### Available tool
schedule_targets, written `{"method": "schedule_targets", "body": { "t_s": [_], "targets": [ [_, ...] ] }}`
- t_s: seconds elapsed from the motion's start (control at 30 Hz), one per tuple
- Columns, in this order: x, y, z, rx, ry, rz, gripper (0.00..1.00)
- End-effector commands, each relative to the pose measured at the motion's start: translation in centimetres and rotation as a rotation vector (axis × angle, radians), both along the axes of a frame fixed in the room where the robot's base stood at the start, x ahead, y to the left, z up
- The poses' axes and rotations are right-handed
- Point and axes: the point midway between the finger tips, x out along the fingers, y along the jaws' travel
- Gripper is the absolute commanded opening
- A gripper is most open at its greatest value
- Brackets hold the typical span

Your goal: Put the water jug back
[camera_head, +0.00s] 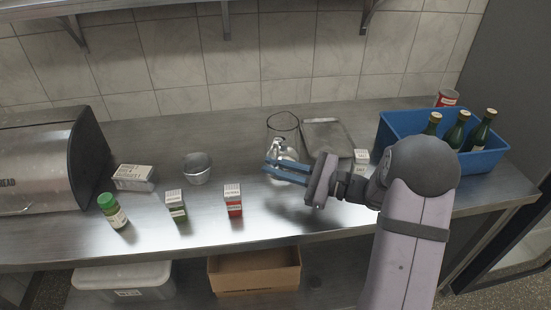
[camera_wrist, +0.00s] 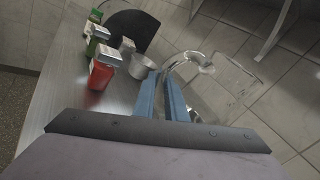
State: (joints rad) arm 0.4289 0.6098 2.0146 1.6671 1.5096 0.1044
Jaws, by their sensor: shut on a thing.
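The water jug (camera_head: 283,128) is clear glass and looks upright at the back middle of the steel counter. In the wrist view the jug (camera_wrist: 222,85) is a see-through shape to the right of the fingers, with a curved pale glass part near their tips. My gripper (camera_head: 268,168) reaches in from the right, its blue fingers level with the lower part of the jug. The fingers (camera_wrist: 161,74) are shut on the jug, seemingly at its handle. The exact grip is hard to see through the glass. I cannot tell whether the jug's base touches the counter.
A grey square tray (camera_head: 327,135) lies just right of the jug. A blue crate (camera_head: 480,161) with bottles is at right.

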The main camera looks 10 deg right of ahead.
Motion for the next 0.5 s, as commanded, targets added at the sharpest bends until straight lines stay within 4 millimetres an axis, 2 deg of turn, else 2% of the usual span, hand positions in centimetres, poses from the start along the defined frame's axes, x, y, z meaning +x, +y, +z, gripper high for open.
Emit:
{"method": "schedule_targets", "body": {
  "t_s": [0.5],
  "targets": [
    [0.07, -0.04, -0.76, 0.002, -0.014, 0.000, 0.00]
  ]
}}
